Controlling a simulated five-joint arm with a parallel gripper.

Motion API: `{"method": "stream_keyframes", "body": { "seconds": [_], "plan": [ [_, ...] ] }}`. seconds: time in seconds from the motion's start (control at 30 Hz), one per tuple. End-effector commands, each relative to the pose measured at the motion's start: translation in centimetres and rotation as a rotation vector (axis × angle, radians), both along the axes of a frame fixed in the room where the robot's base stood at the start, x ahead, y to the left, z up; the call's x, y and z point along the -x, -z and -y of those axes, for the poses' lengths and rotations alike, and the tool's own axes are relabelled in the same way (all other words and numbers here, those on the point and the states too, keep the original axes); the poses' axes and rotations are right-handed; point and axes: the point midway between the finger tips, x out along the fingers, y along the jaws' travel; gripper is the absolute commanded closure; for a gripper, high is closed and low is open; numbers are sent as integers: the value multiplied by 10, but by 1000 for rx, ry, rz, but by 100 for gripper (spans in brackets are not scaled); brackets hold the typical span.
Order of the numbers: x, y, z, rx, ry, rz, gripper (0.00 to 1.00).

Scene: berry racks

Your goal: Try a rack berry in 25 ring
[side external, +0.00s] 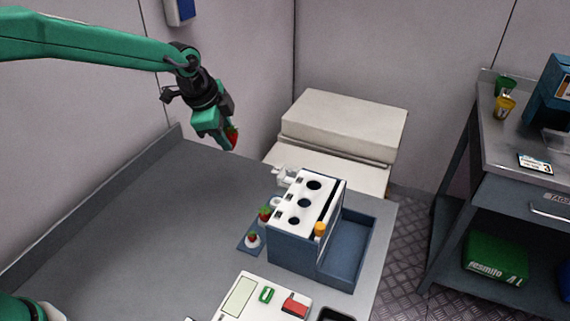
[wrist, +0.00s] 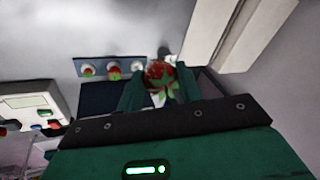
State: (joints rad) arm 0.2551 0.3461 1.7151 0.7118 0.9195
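My gripper (side external: 229,138) is raised above the back of the grey table, left of the rack. It is shut on a red strawberry (wrist: 160,75) with green leaves, which shows between the two fingertips in the wrist view and at the gripper's tip in the side view (side external: 233,135). The rack (side external: 300,215) is a blue box with a white top plate that has round dark holes of different sizes. I cannot read any ring numbers. Beside its left side, a blue strip (side external: 243,249) carries white holders, two with strawberries (side external: 265,214) (side external: 252,239) and one without.
A blue open tray (side external: 350,255) adjoins the rack's right side. A white panel (side external: 258,296) with a green and a red part lies in front. A pale box (side external: 345,122) stands behind the table. The table's left part is clear.

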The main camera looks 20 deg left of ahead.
Motion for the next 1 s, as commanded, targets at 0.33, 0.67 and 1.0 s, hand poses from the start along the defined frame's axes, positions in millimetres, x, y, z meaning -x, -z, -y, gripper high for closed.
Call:
{"method": "stream_keyframes", "body": {
  "seconds": [0.33,0.67,1.0],
  "plan": [
    [42,-38,-99,11,-212,0,69],
    [65,-48,-133,16,-297,-3,69],
    [66,-48,-134,19,-305,-3,69]
  ]
}}
